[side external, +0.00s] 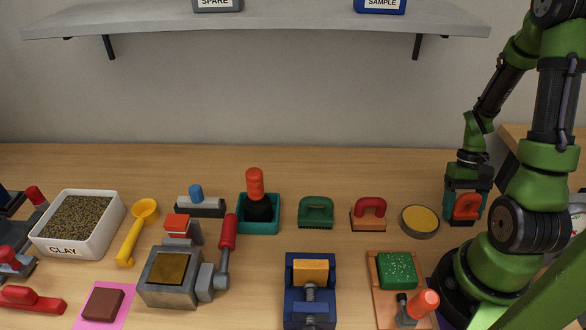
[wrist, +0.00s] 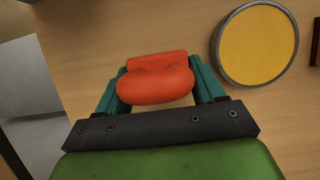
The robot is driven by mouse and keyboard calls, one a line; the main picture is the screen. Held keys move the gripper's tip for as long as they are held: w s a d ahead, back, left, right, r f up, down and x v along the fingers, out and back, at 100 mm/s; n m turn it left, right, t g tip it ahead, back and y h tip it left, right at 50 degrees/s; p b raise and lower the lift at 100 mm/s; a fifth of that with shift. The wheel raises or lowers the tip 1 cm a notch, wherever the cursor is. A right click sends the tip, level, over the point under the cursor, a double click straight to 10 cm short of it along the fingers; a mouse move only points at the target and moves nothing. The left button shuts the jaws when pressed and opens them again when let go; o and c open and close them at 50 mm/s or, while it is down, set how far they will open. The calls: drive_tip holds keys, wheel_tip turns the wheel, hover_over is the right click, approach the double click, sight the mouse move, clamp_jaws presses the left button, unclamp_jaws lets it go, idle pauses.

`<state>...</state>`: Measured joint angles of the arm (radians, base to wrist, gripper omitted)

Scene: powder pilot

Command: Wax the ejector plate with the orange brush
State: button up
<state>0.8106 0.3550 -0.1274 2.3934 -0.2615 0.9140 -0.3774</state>
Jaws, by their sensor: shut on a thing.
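My gripper (side external: 467,192) is at the right of the bench, pointing down, shut on the orange brush (side external: 467,207). In the wrist view the brush's rounded orange handle (wrist: 155,85) sits between the two teal fingers. Its underside is hidden, and I cannot tell whether it touches the bench. A round tin with a yellow fill (side external: 419,221), perhaps wax, lies just left of the gripper; it also shows in the wrist view (wrist: 257,45). No label marks the ejector plate; a grey metal block with a brass-coloured top (side external: 170,269) and red-handled lever may hold it.
A red-handled brush (side external: 368,212) and a green one (side external: 316,209) stand left of the tin. A blue vise (side external: 309,300) and a board with a green speckled block (side external: 397,269) are in front. A teal holder (side external: 258,227) and clay tray (side external: 78,222) are further left.

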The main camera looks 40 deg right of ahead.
drive_tip(key=shift+r, duration=2.5)
drive_tip(key=shift+w, duration=0.15)
drive_tip(key=shift+w+a+r+n, duration=0.15)
drive_tip(key=shift+w+n, duration=0.1)
drive_tip(key=shift+n, duration=0.15)
drive_tip(key=w+a+r+n+h, duration=0.35)
drive_tip(key=w+a+n, duration=0.35)
drive_tip(key=w+a, duration=0.3)
drive_tip(key=w+a+r+n+h, duration=0.2)
drive_tip(key=w+a+r+n, duration=0.5)
drive_tip(key=w, duration=0.5)
drive_tip(key=s+a+r+n, duration=0.1)
drive_tip(key=a+r, duration=0.4)
drive_tip(key=a, duration=0.8)
drive_tip(key=s+a+r+n, duration=0.1)
drive_tip(key=a+r, duration=0.5)
drive_tip(key=a, duration=0.7)
drive_tip(key=shift+s, duration=0.45)
